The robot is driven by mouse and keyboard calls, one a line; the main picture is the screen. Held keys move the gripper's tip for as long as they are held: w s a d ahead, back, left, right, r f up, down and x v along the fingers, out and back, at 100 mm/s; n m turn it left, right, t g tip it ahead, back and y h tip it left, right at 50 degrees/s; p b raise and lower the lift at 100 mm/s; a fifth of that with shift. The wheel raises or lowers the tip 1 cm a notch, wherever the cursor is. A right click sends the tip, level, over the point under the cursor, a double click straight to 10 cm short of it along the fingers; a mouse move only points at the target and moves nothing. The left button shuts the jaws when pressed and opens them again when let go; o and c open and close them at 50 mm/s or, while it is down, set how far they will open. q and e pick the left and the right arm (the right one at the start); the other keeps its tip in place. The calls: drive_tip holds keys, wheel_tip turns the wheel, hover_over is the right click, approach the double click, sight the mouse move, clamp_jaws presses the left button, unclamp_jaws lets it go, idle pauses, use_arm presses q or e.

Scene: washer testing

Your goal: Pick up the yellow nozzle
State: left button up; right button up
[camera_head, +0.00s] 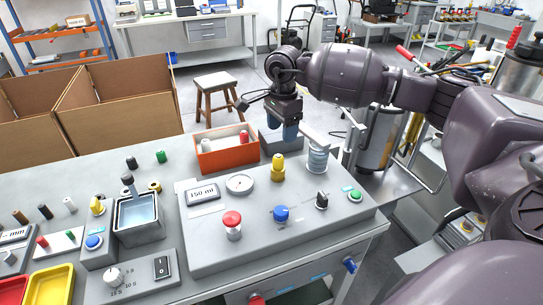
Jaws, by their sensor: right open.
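A yellow stepped piece (277,168), nozzle-like in shape, stands upright on the grey control panel (215,258), right of the round dial. A smaller yellow piece (97,206) stands at the left, on a box with a blue button; I cannot tell for sure which is the nozzle. My right gripper (284,133) hangs down with blue fingertips, behind and above the upright yellow piece and apart from it. It is open, and I see nothing held in it. My left gripper is not in view.
An orange bin (226,163) with a white and a red item stands left of my right gripper. A clear ribbed cylinder (317,157) stands to the right. Cardboard boxes (120,105) stand behind the table.

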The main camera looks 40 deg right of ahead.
sight(279, 155)
drive_tip(key=f, duration=0.4)
drive_tip(key=shift+s+f, duration=0.2)
drive_tip(key=shift+f, duration=0.1)
drive_tip(key=shift+a+f, duration=0.15)
drive_tip(key=shift+f, duration=0.5)
drive_tip(key=f, duration=0.3)
drive_tip(key=shift+w+a+f+b, duration=0.2)
drive_tip(key=shift+w+b, duration=0.1)
drive_tip(key=shift+b, duration=0.1)
drive_tip(key=shift+f, duration=0.55)
drive_tip(key=c, duration=1.1)
drive_tip(key=shift+r, duration=0.55)
use_arm(q)
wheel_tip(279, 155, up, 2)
drive_tip(key=shift+p, duration=1.25)
use_arm(e)
wheel_tip(279, 155, up, 22)
drive_tip(key=shift+r, duration=0.1)
